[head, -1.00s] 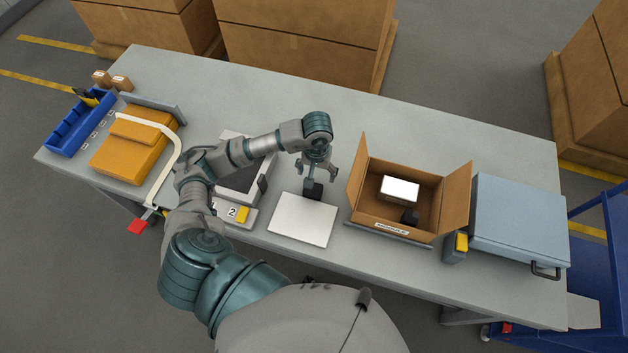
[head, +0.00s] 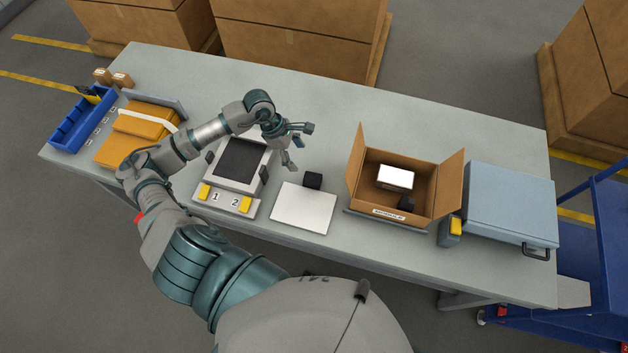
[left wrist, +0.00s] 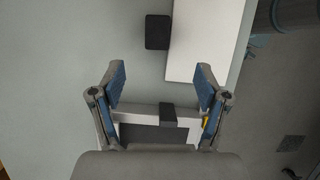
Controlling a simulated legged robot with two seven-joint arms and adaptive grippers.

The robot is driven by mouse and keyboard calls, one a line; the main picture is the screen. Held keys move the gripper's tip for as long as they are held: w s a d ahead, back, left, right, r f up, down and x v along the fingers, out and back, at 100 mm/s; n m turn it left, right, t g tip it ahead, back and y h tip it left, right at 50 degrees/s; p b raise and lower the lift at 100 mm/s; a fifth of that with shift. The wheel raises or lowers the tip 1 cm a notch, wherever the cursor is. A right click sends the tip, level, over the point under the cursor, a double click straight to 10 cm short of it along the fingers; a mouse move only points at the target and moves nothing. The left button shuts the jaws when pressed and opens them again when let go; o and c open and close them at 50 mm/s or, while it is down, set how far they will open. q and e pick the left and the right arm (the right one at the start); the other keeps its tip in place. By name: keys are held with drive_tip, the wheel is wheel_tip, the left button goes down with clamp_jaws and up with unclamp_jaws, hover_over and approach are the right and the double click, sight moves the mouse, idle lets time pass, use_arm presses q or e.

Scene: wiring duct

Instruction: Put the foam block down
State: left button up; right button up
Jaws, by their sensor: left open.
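The foam block, a small black block (head: 313,180), rests at the far edge of the white board (head: 303,208) on the table. In the left wrist view the black block (left wrist: 158,32) lies beside the white board (left wrist: 207,40), ahead of the fingers. My left gripper (head: 297,148) is open and empty, up and to the left of the block and apart from it. It also shows in the left wrist view (left wrist: 160,82) with its fingers spread. My right gripper is not in view.
An open cardboard box (head: 364,198) holds a white box (head: 396,177) and another black block (head: 405,203). A device with a dark screen (head: 242,158) and yellow buttons stands left of the board. A blue-grey case (head: 512,200) lies at the right. The table's back middle is clear.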

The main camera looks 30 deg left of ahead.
use_arm(q)
drive_tip(key=p, duration=0.1)
approach(312, 177)
drive_tip(key=f, duration=0.2)
drive_tip(key=x, duration=0.3)
drive_tip(key=shift+s+f+p, duration=0.1)
drive_tip(key=shift+p, duration=0.2)
drive_tip(key=shift+d+f, duration=0.2)
drive_tip(key=shift+f, duration=0.05)
drive_tip(key=d+f, duration=0.1)
drive_tip(key=d+f+p, duration=0.1)
drive_tip(key=f, duration=0.1)
drive_tip(key=shift+w+d+f+p, duration=0.1)
drive_tip(key=shift+w+d+p, duration=0.05)
drive_tip(key=shift+w+p, duration=0.2)
drive_tip(key=shift+w+d+f, duration=0.1)
drive_tip(key=shift+d+f, duration=0.1)
drive_tip(key=shift+f, duration=0.3)
drive_tip(key=shift+a, duration=0.3)
drive_tip(key=c, duration=0.8)
drive_tip(key=shift+a, duration=0.1)
drive_tip(key=shift+c, duration=0.5)
drive_tip(key=shift+d, duration=0.2)
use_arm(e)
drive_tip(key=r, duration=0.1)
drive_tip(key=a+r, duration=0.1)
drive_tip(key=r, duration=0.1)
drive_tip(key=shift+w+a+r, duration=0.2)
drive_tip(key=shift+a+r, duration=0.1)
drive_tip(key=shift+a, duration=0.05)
